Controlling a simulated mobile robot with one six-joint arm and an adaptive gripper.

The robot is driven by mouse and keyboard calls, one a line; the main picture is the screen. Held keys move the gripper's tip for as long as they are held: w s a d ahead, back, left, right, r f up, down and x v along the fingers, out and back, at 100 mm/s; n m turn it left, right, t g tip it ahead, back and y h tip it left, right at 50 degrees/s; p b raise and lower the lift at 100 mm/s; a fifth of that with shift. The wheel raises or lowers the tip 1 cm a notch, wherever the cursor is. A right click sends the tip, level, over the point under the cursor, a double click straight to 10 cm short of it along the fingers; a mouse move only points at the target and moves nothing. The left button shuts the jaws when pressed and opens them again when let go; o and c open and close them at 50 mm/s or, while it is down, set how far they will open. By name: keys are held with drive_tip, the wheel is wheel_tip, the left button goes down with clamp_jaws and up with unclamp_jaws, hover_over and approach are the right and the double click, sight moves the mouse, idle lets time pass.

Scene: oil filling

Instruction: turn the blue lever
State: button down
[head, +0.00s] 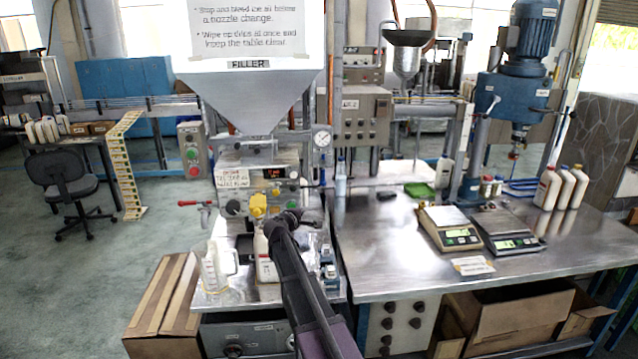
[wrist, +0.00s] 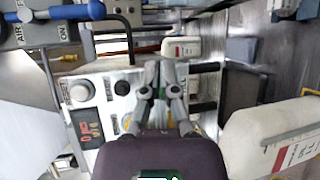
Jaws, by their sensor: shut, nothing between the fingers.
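A blue bar with a rounded end, which looks like the blue lever (wrist: 75,12), lies along the top left of the wrist view, beside a panel marked AIR and ON. I cannot pick it out clearly in the head view. My gripper (wrist: 158,72) is shut and empty, its fingertips together in front of the filler's control panel and apart from the blue bar. In the head view my gripper (head: 292,214) is just right of the yellow nozzle part, and my arm hides some of the filler's front.
The filler hopper (head: 250,95) stands above its panel. A red-handled valve (head: 190,203) is at its left. A white bottle (head: 265,262) stands below the yellow part, near a clear jug (head: 214,268). Scales (head: 450,229) and several bottles stand on the right table; its front middle is clear.

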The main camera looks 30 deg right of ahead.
sight(322, 177)
drive_tip(key=a+r+t+h, duration=0.1)
drive_tip(key=a+r+h, duration=0.2)
drive_tip(key=r, duration=0.2)
drive_tip(key=shift+s+a+r+n+t+h+b, duration=0.15)
drive_tip(key=shift+s+r+n+t+h+b, duration=0.15)
drive_tip(key=shift+t+b, duration=0.15)
drive_tip(key=shift+w, duration=0.15)
drive_tip(key=shift+w+d+r+p, duration=0.4)
drive_tip(key=shift+w+d, duration=0.45)
drive_tip(key=shift+d, duration=1.15)
drive_tip(key=shift+w+d+r+p, duration=0.4)
drive_tip(key=shift+w+d, duration=0.45)
drive_tip(key=shift+d, duration=1.1)
drive_tip(key=shift+w+d+r+p, duration=0.4)
drive_tip(key=shift+w+d, duration=0.45)
drive_tip(key=shift+d, duration=1.15)
